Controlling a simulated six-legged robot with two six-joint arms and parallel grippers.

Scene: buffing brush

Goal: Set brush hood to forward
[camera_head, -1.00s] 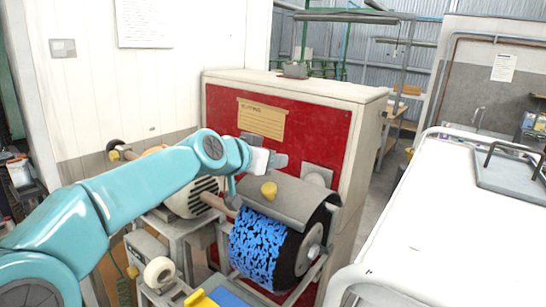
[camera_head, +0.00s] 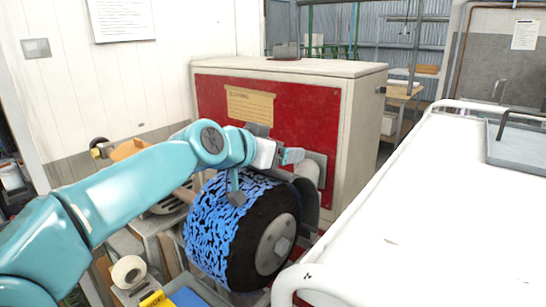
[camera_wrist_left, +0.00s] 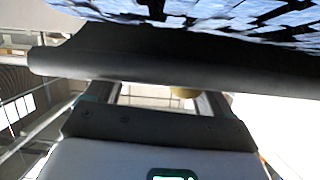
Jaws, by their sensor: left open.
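The buffing brush (camera_head: 215,235) is a wide black wheel with blue bristles. Its top and front are uncovered in the head view. The dark grey hood (camera_head: 311,207) shows only as a strip behind the brush's right side. In the wrist view the hood (camera_wrist_left: 180,62) is a dark band below the blue bristles (camera_wrist_left: 240,15). My left gripper (camera_head: 291,156) is behind and above the brush. Contact cannot be told. My right gripper is out of view.
A red-fronted cabinet (camera_head: 325,115) stands close behind the brush. A white table or cart (camera_head: 430,220) with a rail fills the right side. A paper roll (camera_head: 128,271) and a yellow item (camera_head: 157,299) are at the front left.

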